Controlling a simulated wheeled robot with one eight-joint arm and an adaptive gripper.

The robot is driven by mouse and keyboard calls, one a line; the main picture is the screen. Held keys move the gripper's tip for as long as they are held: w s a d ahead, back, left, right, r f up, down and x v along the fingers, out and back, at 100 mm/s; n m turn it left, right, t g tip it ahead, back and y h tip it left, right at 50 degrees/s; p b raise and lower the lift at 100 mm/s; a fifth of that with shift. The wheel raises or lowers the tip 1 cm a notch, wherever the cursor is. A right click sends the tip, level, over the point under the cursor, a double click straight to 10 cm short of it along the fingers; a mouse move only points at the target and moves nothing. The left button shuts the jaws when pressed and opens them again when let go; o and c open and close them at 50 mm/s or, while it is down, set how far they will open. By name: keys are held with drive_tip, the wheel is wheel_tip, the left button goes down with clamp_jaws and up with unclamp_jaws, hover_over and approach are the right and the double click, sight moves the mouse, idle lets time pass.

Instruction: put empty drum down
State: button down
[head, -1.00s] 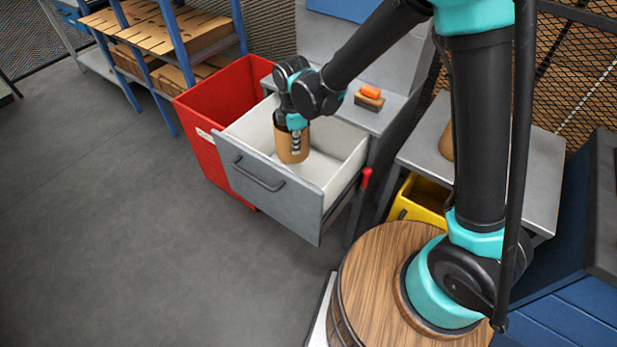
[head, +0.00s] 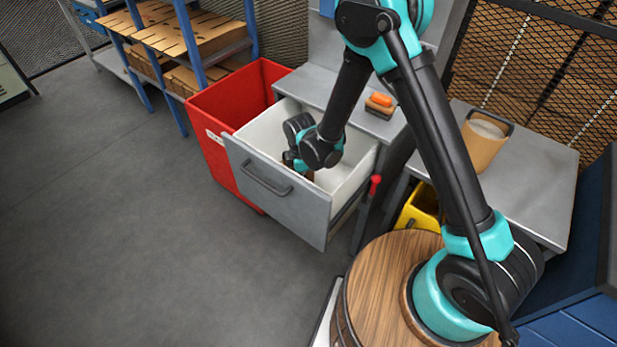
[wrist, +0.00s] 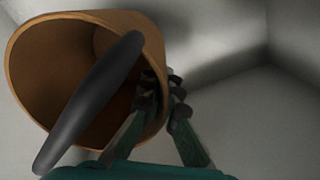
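The empty drum (wrist: 55,60) is a tan open-topped cylinder with a thick black handle across its mouth. In the wrist view it fills the left side, and its inside looks bare. My gripper (wrist: 162,88) has its fingers closed on the drum's wall at the rim, one finger inside and one outside. In the head view my gripper and the drum are down inside the open drawer (head: 278,205), and my wrist hides most of the drum. The drawer is grey outside and white inside. I cannot tell whether the drum touches the drawer floor.
A red bin (head: 205,125) stands left of the drawer. An orange-topped block (head: 380,103) lies on the grey counter above it. Another tan drum (head: 484,147) stands on the grey table at right, above a yellow container (head: 418,208). The floor at left is clear.

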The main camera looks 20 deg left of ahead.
drive_tip(key=w, duration=0.2)
drive_tip(key=w+d+f, duration=0.1)
drive_tip(key=w, duration=0.1)
drive_tip(key=shift+d, duration=0.1)
drive_tip(key=shift+s+f, duration=0.1)
drive_tip(key=shift+f, duration=0.05)
drive_tip(key=shift+f, duration=0.15)
drive_tip(key=c, duration=1.7)
unclamp_jaws()
wheel_tip(320, 180, up, 12)
drive_tip(key=shift+r, duration=0.2)
